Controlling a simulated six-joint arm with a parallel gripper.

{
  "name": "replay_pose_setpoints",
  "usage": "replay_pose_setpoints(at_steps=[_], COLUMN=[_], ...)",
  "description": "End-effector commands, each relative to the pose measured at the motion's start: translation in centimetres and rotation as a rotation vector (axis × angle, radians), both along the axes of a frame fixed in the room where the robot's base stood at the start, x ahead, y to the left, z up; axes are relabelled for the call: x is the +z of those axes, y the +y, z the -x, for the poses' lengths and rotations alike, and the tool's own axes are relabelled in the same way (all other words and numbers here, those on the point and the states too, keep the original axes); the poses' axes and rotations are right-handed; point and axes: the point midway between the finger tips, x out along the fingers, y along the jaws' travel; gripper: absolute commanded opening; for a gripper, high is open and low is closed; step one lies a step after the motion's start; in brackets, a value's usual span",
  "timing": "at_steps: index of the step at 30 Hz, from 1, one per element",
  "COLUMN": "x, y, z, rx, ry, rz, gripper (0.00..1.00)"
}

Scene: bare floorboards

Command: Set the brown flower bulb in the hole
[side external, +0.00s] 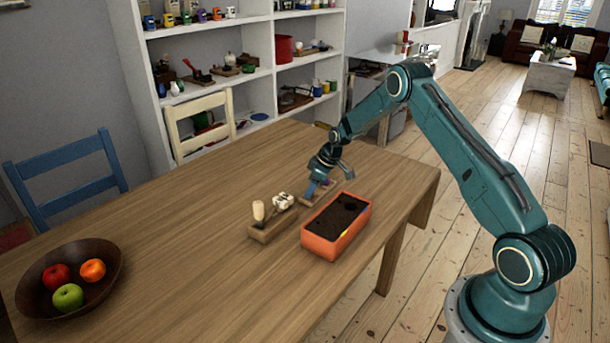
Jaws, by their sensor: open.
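An orange planter box (322,248) filled with dark soil stands on the wooden table. My gripper (329,183) is open and low over the table, just behind the planter. I cannot pick out the brown flower bulb; anything between or under the fingers is too small to tell.
A wooden holder (270,230) with a pale-handled item (259,211) and a white item (284,201) stands left of the planter. A dark bowl (106,285) of fruit sits at the table's left. The table between bowl and holder is clear. Chairs and shelves stand behind.

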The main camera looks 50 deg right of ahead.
Motion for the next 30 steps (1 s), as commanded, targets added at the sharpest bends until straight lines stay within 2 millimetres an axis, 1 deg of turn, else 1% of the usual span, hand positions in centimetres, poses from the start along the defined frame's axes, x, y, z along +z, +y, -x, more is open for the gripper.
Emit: replay_pose_setpoints(at_steps=[1,7,23,24,26,30], x=[-0.6,-1.8,-2.3,-2.3,-2.3,-2.3], y=[0.1,0.3,0.5,0.5,0.5,0.4], z=[-0.2,-0.7,-0.7,-0.7,-0.6,-0.6], rx=[0.000,0.000,-0.001,-0.001,-0.001,-0.003], ry=[0.001,0.000,0.003,0.003,0.003,0.004], rz=[-0.001,0.000,0.000,0.000,0.000,0.001], gripper=[0.51,0.51,0.51,0.47,0.36,0.08])
